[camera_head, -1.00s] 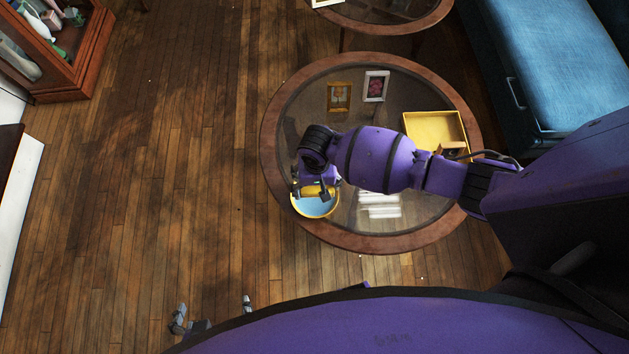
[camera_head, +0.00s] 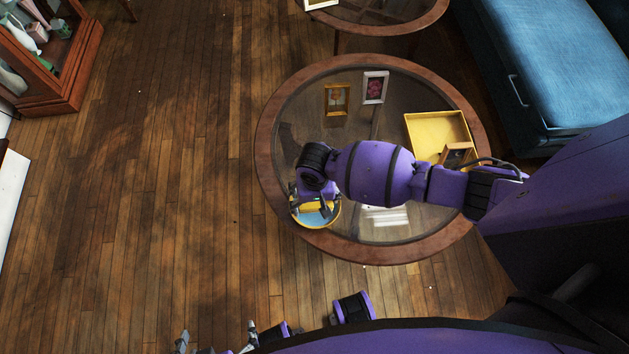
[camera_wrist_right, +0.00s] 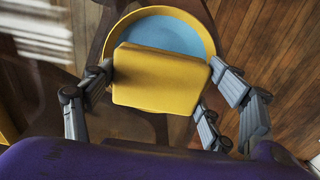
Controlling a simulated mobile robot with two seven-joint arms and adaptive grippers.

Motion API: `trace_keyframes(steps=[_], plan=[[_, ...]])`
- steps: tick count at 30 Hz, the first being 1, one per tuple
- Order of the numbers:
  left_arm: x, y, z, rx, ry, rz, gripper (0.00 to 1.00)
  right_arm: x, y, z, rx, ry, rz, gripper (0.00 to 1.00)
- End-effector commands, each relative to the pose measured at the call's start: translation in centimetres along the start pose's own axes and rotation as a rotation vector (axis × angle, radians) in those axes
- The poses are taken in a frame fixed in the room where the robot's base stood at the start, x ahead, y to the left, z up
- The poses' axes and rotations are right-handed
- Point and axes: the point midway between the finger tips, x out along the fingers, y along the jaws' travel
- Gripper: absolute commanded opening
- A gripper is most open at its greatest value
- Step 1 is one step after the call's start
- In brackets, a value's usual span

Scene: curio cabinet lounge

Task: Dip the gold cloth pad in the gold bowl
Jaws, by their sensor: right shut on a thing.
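The gold bowl (camera_head: 312,219) with a pale blue inside sits at the front left of the round glass table; it also shows in the right wrist view (camera_wrist_right: 165,35). The gold cloth pad (camera_wrist_right: 157,82) is a thick yellow block. My right gripper (camera_head: 312,208) is shut on the pad, with fingers on both sides of it (camera_wrist_right: 160,85). The pad covers the near part of the bowl; whether it touches the inside is unclear. In the head view the gripper mostly hides the pad. My left gripper (camera_head: 217,338) is low at the bottom edge, empty, its fingers apart.
The round table (camera_head: 266,140) also bears a yellow tray (camera_head: 430,125), a brown frame (camera_head: 457,155) at the tray's corner, a gold frame (camera_head: 337,98) and a white frame (camera_head: 375,87). A blue sofa (camera_head: 560,70) stands right, a cabinet (camera_head: 75,85) left. Wooden floor is clear at left.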

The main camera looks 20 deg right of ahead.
Motion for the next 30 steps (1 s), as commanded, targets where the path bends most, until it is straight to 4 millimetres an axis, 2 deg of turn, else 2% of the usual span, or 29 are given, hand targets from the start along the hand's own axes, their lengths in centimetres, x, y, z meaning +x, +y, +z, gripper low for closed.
trace_keyframes(steps=[17, 30], plan=[[-0.1, 0.0, 0.6, -0.001, -0.008, 0.000, 1.00, 0.1, -0.1, 0.0, 0.000, 0.001, -0.001, 0.57], [0.3, 0.1, 1.2, -0.001, -0.015, 0.000, 1.00, 1.4, -0.1, 0.0, 0.000, -0.001, -0.001, 0.57]])
